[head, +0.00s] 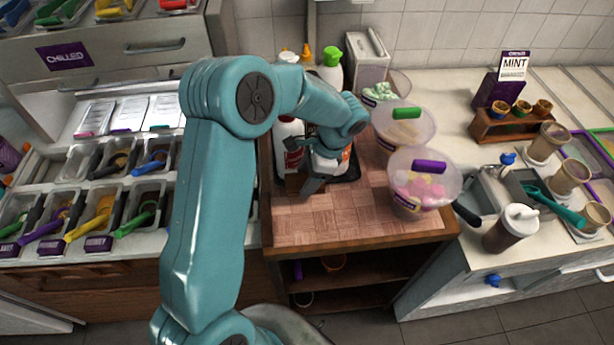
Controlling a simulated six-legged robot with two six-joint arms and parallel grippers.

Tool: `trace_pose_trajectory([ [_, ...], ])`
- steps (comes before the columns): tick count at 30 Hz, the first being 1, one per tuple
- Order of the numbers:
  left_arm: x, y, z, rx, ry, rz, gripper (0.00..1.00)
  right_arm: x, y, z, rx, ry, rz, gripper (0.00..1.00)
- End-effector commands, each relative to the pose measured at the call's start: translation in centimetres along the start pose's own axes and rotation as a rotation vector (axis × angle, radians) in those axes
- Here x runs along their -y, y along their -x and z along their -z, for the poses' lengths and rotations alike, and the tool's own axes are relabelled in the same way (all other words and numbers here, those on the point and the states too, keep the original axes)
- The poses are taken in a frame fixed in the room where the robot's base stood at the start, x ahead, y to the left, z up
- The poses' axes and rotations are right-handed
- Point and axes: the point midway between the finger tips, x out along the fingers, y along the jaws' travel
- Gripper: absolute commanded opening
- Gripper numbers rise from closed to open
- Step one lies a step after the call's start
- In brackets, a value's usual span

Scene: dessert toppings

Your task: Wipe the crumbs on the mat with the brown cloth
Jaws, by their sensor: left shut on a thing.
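My left arm comes in from the left and crosses the middle of the head view. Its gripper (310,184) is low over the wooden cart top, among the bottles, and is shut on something. A small dark brown patch (294,184) at the fingers looks like the brown cloth, mostly hidden by the gripper. A black mat or tray (352,172) shows just right of the gripper, partly covered by it. I cannot make out crumbs. My right gripper is not in view.
Bottles, one with a green cap (331,66), stand behind the gripper. Clear tubs with a purple handle (429,167) and a green handle (407,113) line the cart's right side. The front of the wooden top (350,222) is clear. Topping bins (95,205) stand left.

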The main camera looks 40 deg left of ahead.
Motion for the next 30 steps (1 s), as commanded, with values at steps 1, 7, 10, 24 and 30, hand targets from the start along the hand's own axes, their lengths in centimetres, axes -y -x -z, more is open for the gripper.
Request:
trace_pose_trajectory([
  [1, 0.0, -0.1, 0.0, 0.001, -0.001, -0.001, 0.34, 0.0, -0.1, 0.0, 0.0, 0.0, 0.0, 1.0],
  [7, -0.1, 0.2, -0.1, 0.001, -0.001, -0.001, 0.34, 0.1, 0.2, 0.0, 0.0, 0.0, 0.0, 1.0],
  [10, -0.1, 1.0, -0.4, 0.001, -0.001, -0.001, 0.34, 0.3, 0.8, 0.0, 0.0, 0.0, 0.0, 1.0],
  [24, -0.1, 2.6, -1.1, 0.001, -0.002, -0.002, 0.34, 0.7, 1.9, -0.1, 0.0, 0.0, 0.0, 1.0],
  [30, -0.1, 2.6, -1.1, 0.001, -0.002, -0.002, 0.34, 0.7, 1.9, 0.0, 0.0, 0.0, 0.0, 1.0],
])
